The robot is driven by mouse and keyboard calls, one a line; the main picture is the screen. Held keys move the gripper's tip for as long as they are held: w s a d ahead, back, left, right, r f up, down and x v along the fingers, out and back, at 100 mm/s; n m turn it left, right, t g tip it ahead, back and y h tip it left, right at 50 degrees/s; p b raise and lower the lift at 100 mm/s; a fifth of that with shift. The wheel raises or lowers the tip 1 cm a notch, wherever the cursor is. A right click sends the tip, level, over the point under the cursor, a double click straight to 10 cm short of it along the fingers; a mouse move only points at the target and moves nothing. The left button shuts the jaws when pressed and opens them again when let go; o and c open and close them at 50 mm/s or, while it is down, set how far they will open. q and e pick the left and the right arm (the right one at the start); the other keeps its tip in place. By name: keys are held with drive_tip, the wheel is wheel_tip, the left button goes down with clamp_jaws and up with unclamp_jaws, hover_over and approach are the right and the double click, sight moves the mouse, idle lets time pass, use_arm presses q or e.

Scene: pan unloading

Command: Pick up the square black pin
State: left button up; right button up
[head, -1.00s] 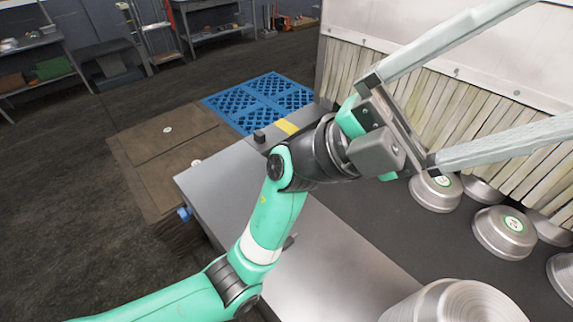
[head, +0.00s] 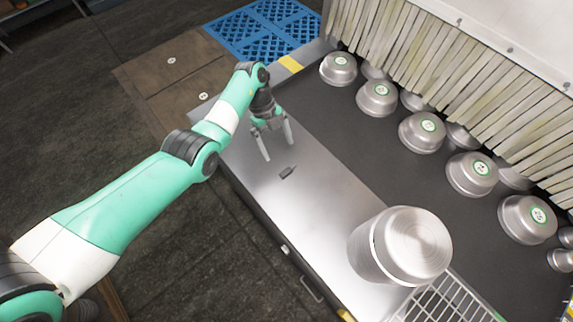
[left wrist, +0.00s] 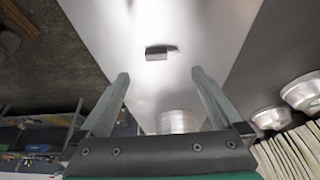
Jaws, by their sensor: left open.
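The square black pin (head: 287,172) lies on the bare steel table top (head: 318,205). It shows as a small dark block in the left wrist view (left wrist: 158,53), ahead of the fingers and roughly centred between them. My left gripper (head: 279,158) points down over the table, just beyond the pin in the head view. Its fingers are spread apart with nothing between them, and it does not touch the pin. It also shows in the left wrist view (left wrist: 160,76). My right gripper is not in view.
A stack of round metal pans (head: 365,250) stands on the table to the right. Several pans with green labels (head: 422,131) sit on the dark conveyor (head: 365,150) before a strip curtain (head: 430,55). A wire rack (head: 440,303) is at the bottom. Bare table surrounds the pin.

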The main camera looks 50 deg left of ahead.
sight(288, 169)
use_arm(q)
drive_tip(key=b+x, duration=0.1)
drive_tip(key=x, duration=0.3)
drive_tip(key=shift+d+f, duration=0.15)
drive_tip(key=shift+f, duration=0.1)
drive_tip(key=b+x, duration=0.2)
drive_tip(key=x, duration=0.3)
drive_tip(key=shift+w+d+f, duration=0.1)
drive_tip(key=shift+w+d, duration=0.05)
drive_tip(key=shift+c, duration=0.3)
drive_tip(key=c, duration=1.1)
drive_tip(key=shift+c, duration=0.2)
